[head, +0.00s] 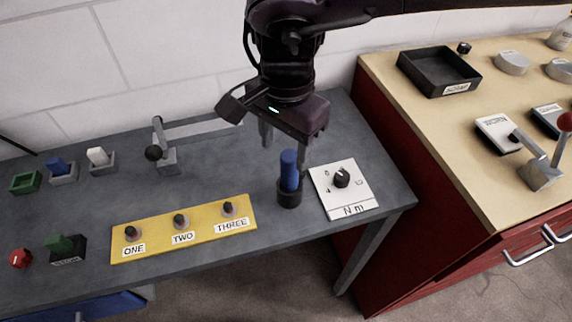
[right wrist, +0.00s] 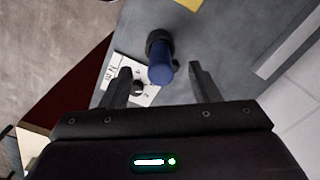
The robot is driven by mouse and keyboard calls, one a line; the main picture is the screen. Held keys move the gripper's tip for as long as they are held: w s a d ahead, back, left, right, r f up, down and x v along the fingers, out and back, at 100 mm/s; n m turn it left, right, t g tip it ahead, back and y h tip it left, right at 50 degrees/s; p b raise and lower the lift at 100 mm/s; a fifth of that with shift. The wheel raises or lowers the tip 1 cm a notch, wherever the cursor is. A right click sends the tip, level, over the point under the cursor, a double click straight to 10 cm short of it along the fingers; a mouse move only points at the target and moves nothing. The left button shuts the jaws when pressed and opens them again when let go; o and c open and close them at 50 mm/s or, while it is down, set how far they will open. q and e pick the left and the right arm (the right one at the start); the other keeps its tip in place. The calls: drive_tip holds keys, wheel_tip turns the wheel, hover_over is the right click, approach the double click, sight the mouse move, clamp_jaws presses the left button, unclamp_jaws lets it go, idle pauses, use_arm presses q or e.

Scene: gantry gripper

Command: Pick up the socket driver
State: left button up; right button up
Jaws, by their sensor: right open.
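The socket driver, with a blue handle (head: 289,168), stands upright in a round black holder (head: 289,197) near the front right of the grey bench. In the right wrist view the blue handle (right wrist: 161,73) shows between the two fingers, nearer the picture's far side, with the black holder (right wrist: 158,42) behind it. My right gripper (head: 284,150) is open and empty, pointing down just above and behind the driver. Its fingers (right wrist: 160,85) stand apart on either side of the handle in the picture; I cannot tell how far down they reach. My left gripper is not in view.
A white Nm dial plate (head: 348,205) lies right of the holder. A yellow panel (head: 150,245) with knobs ONE, TWO and THREE lies left. A lever (head: 165,158) stands behind it. A red cabinet (head: 430,210) with a tan top is at right.

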sight(290, 155)
drive_tip(key=shift+w+d+r, duration=0.25)
drive_tip(key=shift+d, duration=0.15)
drive_tip(key=shift+d+f, duration=0.1)
drive_tip(key=shift+f, duration=0.2)
drive_tip(key=f, duration=0.2)
drive_tip(key=f+p, duration=0.1)
drive_tip(key=f, duration=0.4)
drive_tip(key=shift+w, duration=0.35)
drive_tip(key=shift+r, duration=0.1)
drive_tip(key=c, duration=1.1)
drive_tip(key=shift+c, duration=0.4)
drive_tip(key=shift+r, duration=0.15)
